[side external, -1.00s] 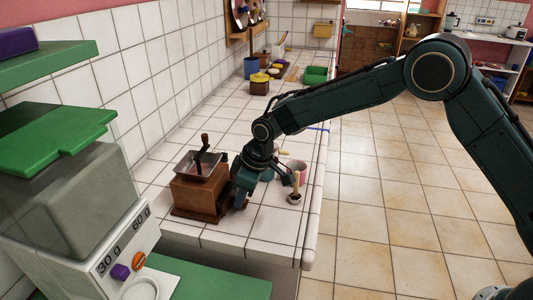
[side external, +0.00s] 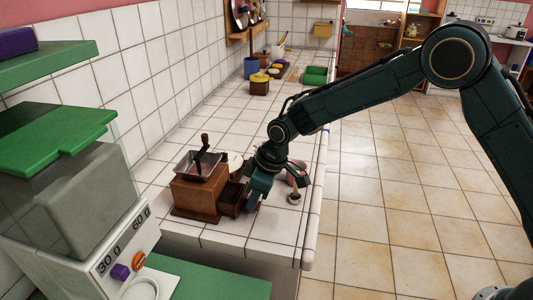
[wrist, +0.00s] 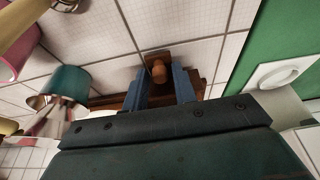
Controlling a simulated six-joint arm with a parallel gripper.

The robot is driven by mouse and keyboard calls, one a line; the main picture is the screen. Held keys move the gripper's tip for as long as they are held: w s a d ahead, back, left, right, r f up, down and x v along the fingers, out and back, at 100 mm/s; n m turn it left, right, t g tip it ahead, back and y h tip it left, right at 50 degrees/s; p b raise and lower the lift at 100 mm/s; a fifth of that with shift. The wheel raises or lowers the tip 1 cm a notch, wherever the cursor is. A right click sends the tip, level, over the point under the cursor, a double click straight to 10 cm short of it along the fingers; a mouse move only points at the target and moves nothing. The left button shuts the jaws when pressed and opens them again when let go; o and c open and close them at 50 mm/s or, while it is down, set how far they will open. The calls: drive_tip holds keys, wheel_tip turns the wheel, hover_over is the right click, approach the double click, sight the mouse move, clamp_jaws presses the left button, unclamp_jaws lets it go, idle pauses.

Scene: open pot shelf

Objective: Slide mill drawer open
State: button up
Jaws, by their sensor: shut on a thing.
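The wooden mill (side external: 198,192) stands on the white tiled counter, with a metal hopper and a crank on top. Its drawer (side external: 231,198) sticks out of the mill's right side, partly open. My gripper (side external: 252,203) is at the drawer's front, low over the counter. In the wrist view, my gripper's two blue fingers (wrist: 160,82) are on either side of the drawer's round brown knob (wrist: 159,72), shut on it. The drawer's inside is hidden in both views.

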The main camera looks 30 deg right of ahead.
sight(266, 212)
drive_tip(key=shift+g, duration=0.3)
drive_tip(key=shift+s+d+f, duration=0.45)
drive_tip(key=shift+s+d, duration=0.2)
drive_tip(key=shift+d, duration=0.05)
drive_tip(key=shift+s+d+f, duration=0.45)
drive_tip(key=shift+s+d, duration=0.2)
drive_tip(key=shift+o, duration=1)
drive_tip(key=shift+w+a+r, duration=0.1)
drive_tip(key=shift+a+r, duration=0.05)
drive_tip(key=shift+r, duration=1.25)
drive_tip(key=shift+w+a+r, duration=0.1)
drive_tip(key=shift+r, duration=1.25)
